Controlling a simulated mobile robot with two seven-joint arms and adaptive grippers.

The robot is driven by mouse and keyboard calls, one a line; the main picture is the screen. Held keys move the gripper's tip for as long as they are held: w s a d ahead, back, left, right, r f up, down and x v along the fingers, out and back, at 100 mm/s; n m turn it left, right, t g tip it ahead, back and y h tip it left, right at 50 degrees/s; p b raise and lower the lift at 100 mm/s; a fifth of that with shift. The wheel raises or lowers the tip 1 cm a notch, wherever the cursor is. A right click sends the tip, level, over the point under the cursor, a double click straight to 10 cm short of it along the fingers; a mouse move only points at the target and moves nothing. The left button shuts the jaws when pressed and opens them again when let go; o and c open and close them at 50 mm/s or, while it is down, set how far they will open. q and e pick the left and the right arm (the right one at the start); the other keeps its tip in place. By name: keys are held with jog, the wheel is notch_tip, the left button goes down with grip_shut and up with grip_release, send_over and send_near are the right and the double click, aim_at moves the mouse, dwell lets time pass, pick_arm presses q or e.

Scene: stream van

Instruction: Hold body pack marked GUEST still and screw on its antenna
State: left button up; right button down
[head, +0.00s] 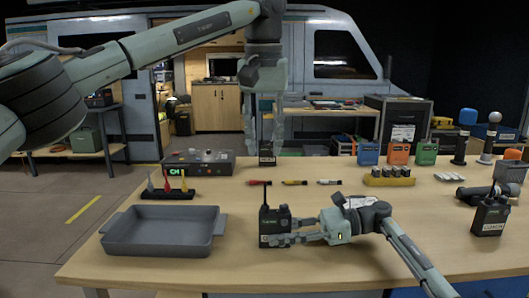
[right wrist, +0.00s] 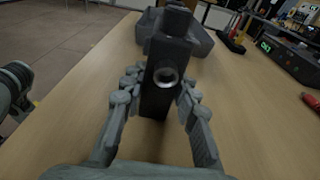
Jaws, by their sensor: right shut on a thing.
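My right gripper (head: 292,239) is shut on a black body pack (head: 274,219) standing upright near the table's front. A thin dark rod rises from the pack's top left; I cannot tell if it is screwed on. The pack's label is too small to read. In the right wrist view the pack (right wrist: 158,101) sits between the fingers, a round metal-rimmed socket facing the camera. My left gripper (head: 263,148) points down over the back of the table, fingers apart. A small black pack-like thing (head: 267,158) shows below its fingertips. Another black body pack (head: 490,216) stands at the right.
A grey tray (head: 165,247) lies at front left. Several coloured markers (head: 295,182) lie mid-table. A black console (head: 198,161) and blue, orange and green boxes (head: 398,152) line the back.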

jog(key=c, duration=1.1)
grip_release()
jog(key=shift+o, duration=0.2)
